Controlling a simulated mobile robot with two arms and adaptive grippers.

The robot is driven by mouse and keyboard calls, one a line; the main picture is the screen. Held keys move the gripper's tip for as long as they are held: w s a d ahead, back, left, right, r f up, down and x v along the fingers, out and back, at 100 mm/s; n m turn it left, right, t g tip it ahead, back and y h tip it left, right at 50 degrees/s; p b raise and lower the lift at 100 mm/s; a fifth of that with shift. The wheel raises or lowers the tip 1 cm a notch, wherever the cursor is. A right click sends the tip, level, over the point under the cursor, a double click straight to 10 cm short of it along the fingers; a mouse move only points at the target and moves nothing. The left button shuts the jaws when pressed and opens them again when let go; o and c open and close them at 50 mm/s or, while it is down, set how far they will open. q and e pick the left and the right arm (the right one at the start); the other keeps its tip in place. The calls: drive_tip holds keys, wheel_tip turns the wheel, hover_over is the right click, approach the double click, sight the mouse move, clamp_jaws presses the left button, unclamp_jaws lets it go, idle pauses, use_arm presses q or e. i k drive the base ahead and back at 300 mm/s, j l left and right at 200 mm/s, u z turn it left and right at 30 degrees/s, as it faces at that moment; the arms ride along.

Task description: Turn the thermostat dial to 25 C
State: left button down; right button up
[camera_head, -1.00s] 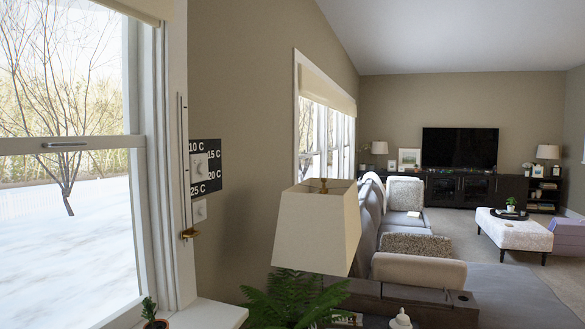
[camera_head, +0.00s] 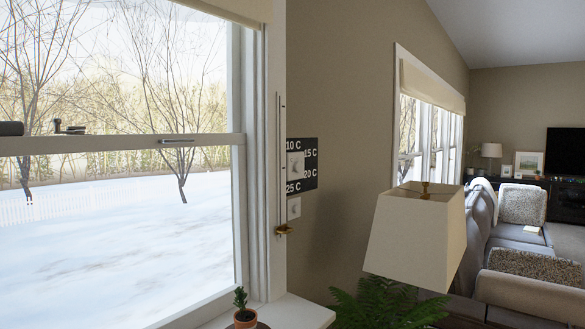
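The thermostat is a black panel (camera_head: 309,146) on the beige wall just right of the window frame. It carries white labels reading 10 C, 15 C, 20 C and 25 C. A pale dial (camera_head: 295,165) sits at the panel's left part, close to the window frame. It is too small to tell which label it points to. A second small white square piece with a knob (camera_head: 294,208) is on the wall below the panel. Neither of my grippers shows in the head view.
A large window (camera_head: 120,220) fills the left. A sill (camera_head: 290,314) with a small potted cactus (camera_head: 240,304) is below it. A cream lampshade (camera_head: 415,232) and a green fern (camera_head: 385,308) stand right of the thermostat. A grey sofa (camera_head: 480,230) is farther right.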

sight(298, 166)
drive_tip(key=i+l+z, duration=0.3)
drive_tip(key=i+l, duration=0.15)
drive_tip(key=i, duration=0.3)
drive_tip(key=i+l+z, duration=0.2)
drive_tip(key=i, duration=0.15)
